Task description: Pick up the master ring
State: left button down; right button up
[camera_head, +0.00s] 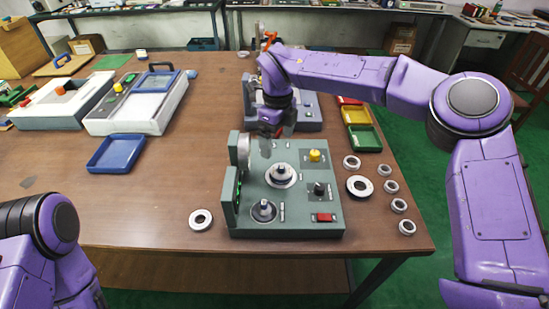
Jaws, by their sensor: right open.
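Several metal rings lie on the brown table, and I cannot tell which one is the master ring. One ring (201,219) lies alone left of the green measuring device. A larger, dark-edged ring (359,187) lies to its right among smaller rings (352,162). Another ring (281,175) sits around a post on the device (292,212). My right gripper (268,134) is open and points down above the device's back edge, apart from the loose rings. Its fingertips are small and partly hard to make out. My left arm shows at lower left, with its gripper out of view.
A grey-violet device (308,116) stands behind the green one. Yellow (355,115) and green (364,139) bins are at the right. A blue tray (116,153) and a pale case (137,108) stand at the left. The left-front table is clear.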

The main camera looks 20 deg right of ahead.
aim_at(281, 166)
jog(key=f, duration=0.2)
jog(key=shift+s+f+p, duration=0.3)
jog(key=shift+s+d+f+p, duration=0.2)
jog(key=shift+s+f+p, duration=0.3)
jog(key=shift+s+f, duration=0.55)
jog(key=f, duration=0.1)
jog(key=w+f, duration=0.1)
jog(key=f, duration=0.1)
jog(key=f+p, duration=0.1)
jog(key=f, duration=0.1)
jog(key=shift+w+d, duration=0.2)
jog(key=shift+w, duration=0.1)
jog(key=shift+s, duration=0.1)
jog(key=shift+s+r, duration=0.1)
jog(key=shift+s, duration=0.1)
jog(key=shift+c, duration=0.9)
jog(key=c, duration=1.3)
pick_arm(q)
jog(key=r, duration=0.1)
jog(key=s+r, duration=0.1)
jog(key=shift+r, duration=0.4)
